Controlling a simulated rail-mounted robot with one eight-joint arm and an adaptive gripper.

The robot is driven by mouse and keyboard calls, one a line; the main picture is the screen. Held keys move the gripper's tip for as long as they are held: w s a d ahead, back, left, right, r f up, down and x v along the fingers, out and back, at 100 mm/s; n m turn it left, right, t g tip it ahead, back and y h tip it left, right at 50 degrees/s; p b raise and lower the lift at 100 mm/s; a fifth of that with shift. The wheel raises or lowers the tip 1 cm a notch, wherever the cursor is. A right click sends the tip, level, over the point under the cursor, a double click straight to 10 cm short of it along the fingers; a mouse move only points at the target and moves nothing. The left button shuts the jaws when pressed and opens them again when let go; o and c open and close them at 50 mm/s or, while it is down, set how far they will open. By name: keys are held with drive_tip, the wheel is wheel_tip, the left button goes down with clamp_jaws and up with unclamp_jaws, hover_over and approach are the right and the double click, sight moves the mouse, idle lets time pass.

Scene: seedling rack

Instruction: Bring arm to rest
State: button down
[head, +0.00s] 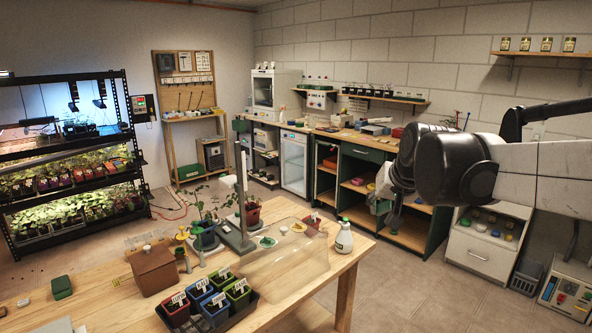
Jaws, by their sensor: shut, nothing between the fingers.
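My arm reaches in from the right edge, with its thick black joints in front of the cabinets. My gripper (392,220) hangs at the left end of the arm, pointing down, shut and empty. It appears in front of the far cabinets, right of the wooden table (345,262) and clear of the things on it. The arm's own links hide part of the gripper's upper body.
A lit plant rack (128,120) stands at left. Drawers (482,254) stand below the arm. The floor (400,290) right of the table is clear.

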drive_tip(key=s+f, duration=0.3)
drive_tip(key=s, duration=0.6)
drive_tip(key=s+f+n, duration=0.1)
drive_tip(key=s+f, duration=0.3)
drive_tip(key=s, duration=0.5)
drive_tip(key=s+d+f+n+h, duration=0.1)
drive_tip(key=s+f, duration=0.3)
drive_tip(key=s, duration=0.5)
drive_tip(key=shift+f+g+b, duration=0.25)
drive_tip(key=shift+g+b, duration=0.05)
drive_tip(key=shift+w+d, duration=0.1)
